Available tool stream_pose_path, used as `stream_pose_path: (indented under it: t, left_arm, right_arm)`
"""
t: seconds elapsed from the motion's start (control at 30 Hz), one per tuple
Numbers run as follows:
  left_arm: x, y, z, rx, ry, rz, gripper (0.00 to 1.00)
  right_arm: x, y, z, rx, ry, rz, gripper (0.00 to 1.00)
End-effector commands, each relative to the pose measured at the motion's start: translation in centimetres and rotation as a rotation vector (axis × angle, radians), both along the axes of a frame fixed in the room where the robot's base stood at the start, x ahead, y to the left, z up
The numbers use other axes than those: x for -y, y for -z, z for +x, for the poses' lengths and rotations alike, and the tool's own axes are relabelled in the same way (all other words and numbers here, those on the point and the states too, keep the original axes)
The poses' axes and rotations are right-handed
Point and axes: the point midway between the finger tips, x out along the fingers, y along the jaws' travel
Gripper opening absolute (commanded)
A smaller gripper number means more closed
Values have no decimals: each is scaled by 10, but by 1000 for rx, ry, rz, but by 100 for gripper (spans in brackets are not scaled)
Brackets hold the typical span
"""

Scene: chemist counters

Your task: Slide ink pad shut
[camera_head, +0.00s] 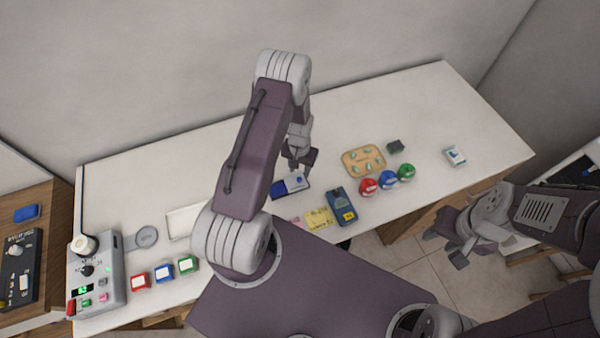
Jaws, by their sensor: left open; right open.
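A flat blue and white item (284,190), which looks like the ink pad, lies near the front edge of the white counter. My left gripper (300,165) points down just behind and above it. It is open, and I see nothing between its fingers. The gripper partly covers the far side of the pad, so I cannot tell whether they touch or how far the pad is open. My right gripper (452,243) is open and empty, out over the floor at the right.
A dark blue device (341,206) and yellow slips (318,218) lie right of the pad. Red (368,187), blue (388,179) and green (406,172) round items stand by a tan tray (350,155). A grey control box (99,275) stands at left.

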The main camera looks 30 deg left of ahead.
Motion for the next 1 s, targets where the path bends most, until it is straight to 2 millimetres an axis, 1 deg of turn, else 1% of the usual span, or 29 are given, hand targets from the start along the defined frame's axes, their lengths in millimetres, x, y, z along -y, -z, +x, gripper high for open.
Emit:
stream_pose_path:
  t: [0.03,0.1,0.2,0.3,0.4,0.6,0.63,0.67,0.7,0.77,1.0]
  left_arm:
    - [0,7,-2,-5,0,0,41]
    - [0,21,-2,-4,0,0,41]
    - [0,35,-1,-2,0,0,41]
    - [0,45,0,0,0,1,41]
    - [0,49,0,0,0,1,41]
    - [0,49,0,1,0,1,41]
    - [0,49,0,1,0,1,35]
    - [0,49,0,1,0,1,27]
    - [0,49,0,1,0,1,16]
    - [0,49,0,1,0,1,0]
    - [0,49,0,1,0,1,0]
  right_arm:
    - [0,-8,0,0,0,0,41]
    - [0,-12,0,0,0,0,41]
    - [0,-15,0,1,0,0,41]
    - [0,-17,0,1,0,0,41]
    - [0,-17,0,0,0,0,41]
    - [0,-17,0,0,0,0,41]
    - [0,-17,0,1,0,0,41]
    - [0,-17,0,0,0,0,41]
    - [0,-17,0,0,0,0,41]
    - [0,-17,0,0,0,0,41]
    - [0,-17,0,0,0,0,41]
